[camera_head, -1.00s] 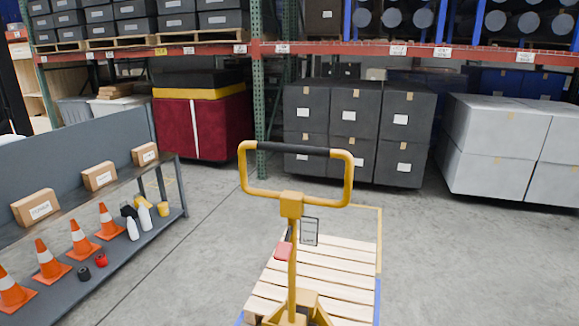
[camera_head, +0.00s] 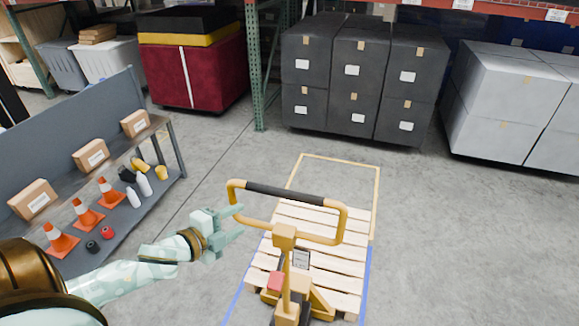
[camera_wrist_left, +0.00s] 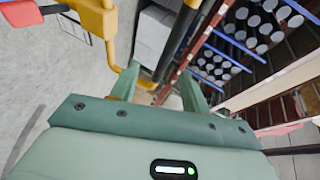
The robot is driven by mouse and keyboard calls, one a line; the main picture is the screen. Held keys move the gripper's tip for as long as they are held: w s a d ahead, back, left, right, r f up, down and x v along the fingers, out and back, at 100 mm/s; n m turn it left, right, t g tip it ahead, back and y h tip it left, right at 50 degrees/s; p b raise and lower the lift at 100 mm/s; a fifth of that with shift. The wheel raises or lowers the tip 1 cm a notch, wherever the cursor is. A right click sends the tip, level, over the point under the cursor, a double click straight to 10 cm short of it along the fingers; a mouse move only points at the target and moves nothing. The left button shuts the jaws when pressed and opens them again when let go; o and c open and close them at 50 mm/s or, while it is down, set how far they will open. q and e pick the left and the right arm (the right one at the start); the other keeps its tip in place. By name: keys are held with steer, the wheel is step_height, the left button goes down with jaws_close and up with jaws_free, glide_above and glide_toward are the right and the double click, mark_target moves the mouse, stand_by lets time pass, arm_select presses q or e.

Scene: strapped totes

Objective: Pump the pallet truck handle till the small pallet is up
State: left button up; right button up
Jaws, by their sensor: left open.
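The pallet truck handle (camera_head: 285,193) is a yellow loop with a black grip bar across its top. It stands on a yellow shaft above the truck (camera_head: 318,303). The small wooden pallet (camera_head: 325,242) lies low behind the truck; any gap beneath it is hard to tell. My left gripper (camera_head: 239,221) is open beside the left side of the loop. In the left wrist view, my open fingers (camera_wrist_left: 158,88) point toward the yellow corner and black grip (camera_wrist_left: 180,38); contact cannot be told. My right gripper is out of view.
A shelf bench (camera_head: 150,208) with orange cones, bottles and cartons stands at the left. Dark strapped totes (camera_head: 362,75) and pale totes (camera_head: 500,120) stand at the back. Yellow and blue floor lines frame the pallet. The concrete floor right of it is clear.

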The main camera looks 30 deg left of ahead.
mark_target(281, 195)
arm_select(q)
steer(key=shift+m+t+h, duration=0.3)
steer(key=shift+m, duration=0.4)
steer(key=x, duration=0.5)
steer(key=d+r+x, duration=0.1)
steer(key=x, duration=0.4)
steer(key=r+x, duration=0.1)
steer(key=x, duration=0.4)
steer(key=shift+w+d+f+p, duration=0.1)
steer(key=shift+w+d+p, duration=0.2)
steer(key=shift+w+p, duration=0.1)
steer(key=shift+w+f, duration=0.15)
steer(key=shift+w, duration=0.2)
jaws_close()
steer(key=shift+s+d, duration=0.1)
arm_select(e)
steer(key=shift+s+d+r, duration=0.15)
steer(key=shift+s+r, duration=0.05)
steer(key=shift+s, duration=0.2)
